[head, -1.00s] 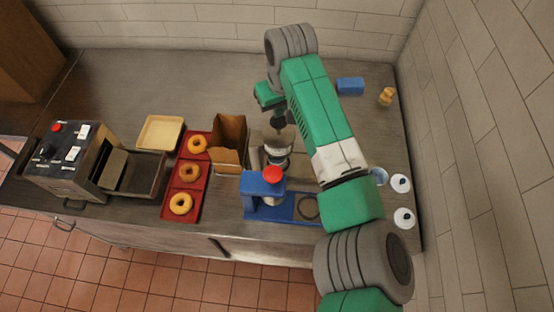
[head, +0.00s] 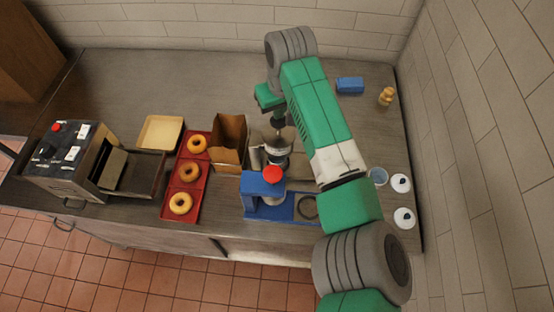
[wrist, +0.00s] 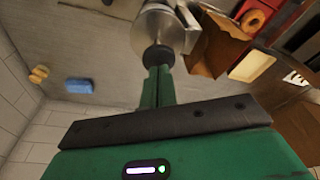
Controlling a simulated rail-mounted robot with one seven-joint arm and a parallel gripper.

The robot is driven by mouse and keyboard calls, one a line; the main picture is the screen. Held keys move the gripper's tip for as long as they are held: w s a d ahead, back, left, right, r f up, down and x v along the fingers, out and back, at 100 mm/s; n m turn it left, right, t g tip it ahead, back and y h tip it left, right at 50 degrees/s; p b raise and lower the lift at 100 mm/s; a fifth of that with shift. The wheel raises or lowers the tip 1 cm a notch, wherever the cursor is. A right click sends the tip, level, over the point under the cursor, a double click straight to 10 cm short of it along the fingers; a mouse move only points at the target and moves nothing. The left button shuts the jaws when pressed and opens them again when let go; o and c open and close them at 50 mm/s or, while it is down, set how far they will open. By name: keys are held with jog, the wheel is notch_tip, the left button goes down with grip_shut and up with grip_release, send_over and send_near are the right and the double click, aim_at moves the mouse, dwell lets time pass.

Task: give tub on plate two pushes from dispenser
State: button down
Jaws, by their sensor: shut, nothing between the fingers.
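A metal cylinder with a black top, which looks like the dispenser (head: 277,150), stands behind a blue stand (head: 256,187). In the wrist view the same metal cylinder (wrist: 157,28) has a black knob (wrist: 158,57) facing my fingertips. My gripper (head: 280,120) is shut and empty above it. In the wrist view my fingertips (wrist: 158,72) are at the black knob; I cannot tell if they press it.
A brown paper bag (head: 229,142) and a red tray (head: 184,205) with bagels are to the left. Further left are a cream tray (head: 160,132) and a toaster-like machine (head: 60,165). A blue block (head: 350,85) lies at the back. White round items (head: 400,183) are at right.

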aim_at(279, 121)
jog(key=shift+f+b, duration=0.35)
jog(key=shift+f, duration=1.7)
jog(key=shift+r, duration=0.1)
notch_tip(279, 121, up, 5)
jog(key=p, duration=0.4)
jog(key=shift+p, duration=0.35)
jog(key=shift+f, duration=0.25)
jog(key=shift+f, duration=0.15)
